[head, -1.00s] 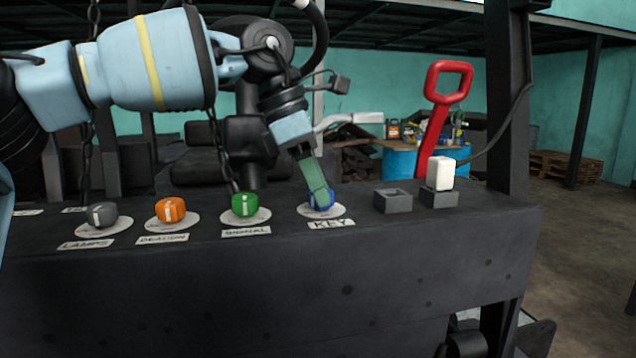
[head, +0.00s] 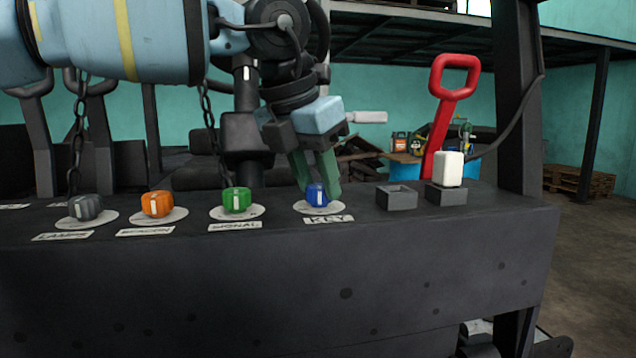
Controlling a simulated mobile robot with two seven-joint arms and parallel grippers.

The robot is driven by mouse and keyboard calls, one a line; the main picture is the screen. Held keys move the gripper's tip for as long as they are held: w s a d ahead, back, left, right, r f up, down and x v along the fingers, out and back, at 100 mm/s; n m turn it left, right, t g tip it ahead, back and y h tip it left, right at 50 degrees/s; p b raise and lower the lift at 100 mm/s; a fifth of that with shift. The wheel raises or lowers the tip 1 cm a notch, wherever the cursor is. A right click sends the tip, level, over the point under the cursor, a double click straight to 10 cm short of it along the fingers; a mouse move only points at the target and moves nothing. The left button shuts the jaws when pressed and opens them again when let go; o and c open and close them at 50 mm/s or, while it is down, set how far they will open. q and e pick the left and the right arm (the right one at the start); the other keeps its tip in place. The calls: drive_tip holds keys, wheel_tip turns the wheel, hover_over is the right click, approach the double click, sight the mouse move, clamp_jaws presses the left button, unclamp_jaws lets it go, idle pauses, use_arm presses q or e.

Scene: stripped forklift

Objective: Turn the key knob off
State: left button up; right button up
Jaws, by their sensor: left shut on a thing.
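The key knob (head: 316,196) is blue with a pale mark on its front face, and sits on a round white plate on the dark panel (head: 250,270), behind the KEY label. The mark looks about upright. My left gripper (head: 316,186) reaches down over it from above, its two green fingers behind and beside the knob. It is shut on the key knob, though the contact is partly hidden. My right gripper is not in view.
Left of the key knob stand a green signal knob (head: 237,200), an orange beacon knob (head: 157,204) and a grey lamps knob (head: 86,207). To the right are an empty grey socket (head: 397,197), a white switch block (head: 448,169) and a red handle (head: 452,88).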

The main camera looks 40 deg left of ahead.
use_arm(q)
drive_tip(key=shift+n+y, duration=0.4)
drive_tip(key=shift+n, duration=0.5)
drive_tip(key=o, duration=1)
drive_tip(key=v, duration=0.7)
drive_tip(key=shift+r, duration=0.4)
drive_tip(key=shift+s, duration=0.1)
